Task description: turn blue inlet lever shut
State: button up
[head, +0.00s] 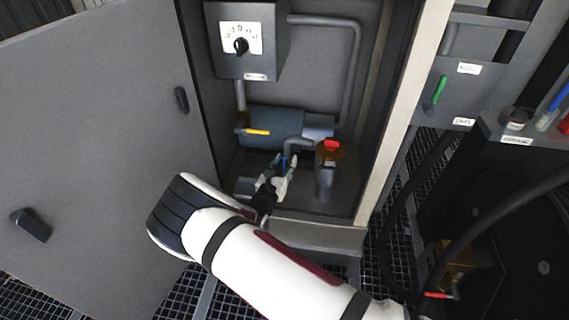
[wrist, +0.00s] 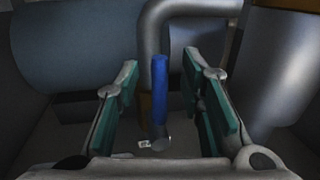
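The blue inlet lever (wrist: 160,88) stands upright in the wrist view, between the two fingers of my gripper (wrist: 165,95). The fingers with green pads are apart, with a gap on each side of the lever; neither finger visibly touches it. In the head view the lever (head: 284,163) is a small blue mark near my gripper (head: 277,172), low in the open cabinet. The gripper and pipe partly hide it there. A grey bent pipe (wrist: 158,30) rises behind the lever.
A yellow lever (head: 257,132) sits on the left of the blue-grey cylinder (head: 275,121). A red-topped valve (head: 332,147) on a thick pipe stands close to the right. The cabinet door (head: 95,150) is open at left. A dial box (head: 240,40) hangs above.

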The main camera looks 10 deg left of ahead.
grip_shut()
dwell(0.3)
jog(key=a+f+n+t+y+b, duration=0.1)
jog(key=a+f+n+b, duration=0.1)
jog(key=n, duration=0.4)
jog(key=a+f+n+y+b, duration=0.1)
jog(key=a+f+n+b, duration=0.1)
jog(key=n, duration=0.4)
jog(key=a+f+n+t+y+b, duration=0.1)
jog(key=a+f+n+b, duration=0.1)
jog(key=n, duration=0.4)
jog(key=shift+w+a+f+n+t+b, duration=0.2)
jog(key=shift+a+n+t+b, duration=0.1)
jog(key=shift+a+b, duration=0.3)
jog(key=shift+d+f+n, duration=0.1)
jog(key=shift+f+n, duration=0.3)
jog(key=shift+n, duration=0.5)
